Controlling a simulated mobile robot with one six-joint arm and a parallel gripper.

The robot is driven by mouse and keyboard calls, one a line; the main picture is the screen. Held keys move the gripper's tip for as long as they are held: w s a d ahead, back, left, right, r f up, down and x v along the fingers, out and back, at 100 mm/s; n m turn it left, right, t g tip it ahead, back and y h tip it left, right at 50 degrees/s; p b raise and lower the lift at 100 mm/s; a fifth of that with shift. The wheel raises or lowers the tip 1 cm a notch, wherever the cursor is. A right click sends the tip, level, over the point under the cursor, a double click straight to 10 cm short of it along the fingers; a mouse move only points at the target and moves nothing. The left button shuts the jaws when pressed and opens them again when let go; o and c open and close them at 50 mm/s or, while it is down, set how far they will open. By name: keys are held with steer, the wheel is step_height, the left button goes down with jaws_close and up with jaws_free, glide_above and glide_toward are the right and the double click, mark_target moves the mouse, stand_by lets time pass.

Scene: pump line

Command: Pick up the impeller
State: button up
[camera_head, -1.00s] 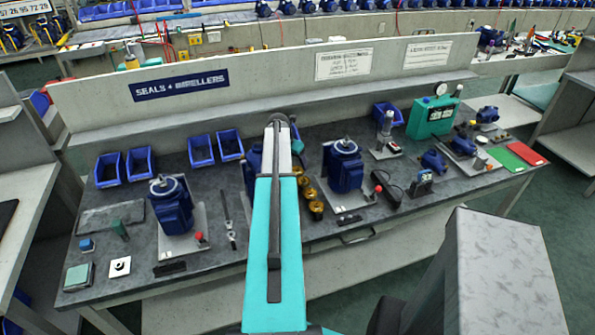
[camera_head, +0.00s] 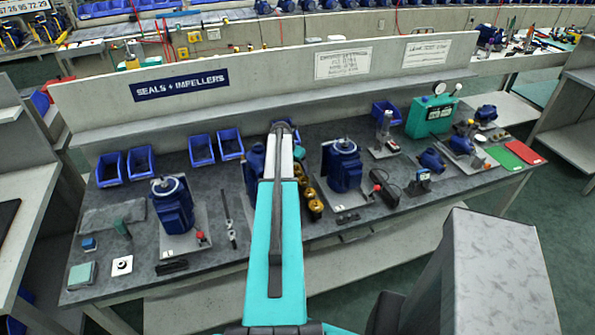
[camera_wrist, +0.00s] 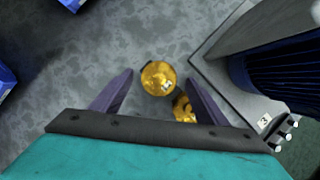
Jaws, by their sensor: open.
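Several gold-coloured impellers stand in a row on the grey bench just right of my arm in the head view; the nearest impeller (camera_head: 315,208) shows clearly. In the wrist view one round gold impeller (camera_wrist: 158,78) lies in the gap between the fingertips of my gripper (camera_wrist: 159,80), with bare bench around it. A second impeller (camera_wrist: 184,108) shows behind it, partly covered by the right finger. In the head view my arm hides the gripper.
A blue pump (camera_head: 343,165) on a grey plate stands right of the row; its plate (camera_wrist: 222,75) and ribbed body (camera_wrist: 285,75) are close on the right in the wrist view. Another pump (camera_head: 172,205) stands left. Blue bins (camera_head: 202,150) line the back.

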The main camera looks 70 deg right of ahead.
mark_target(296, 170)
steer(key=shift+c, duration=0.5)
steer(key=c, duration=1.1)
steer(key=shift+o, duration=0.2)
step_height(296, 170, up, 10)
steer(key=b, duration=0.3)
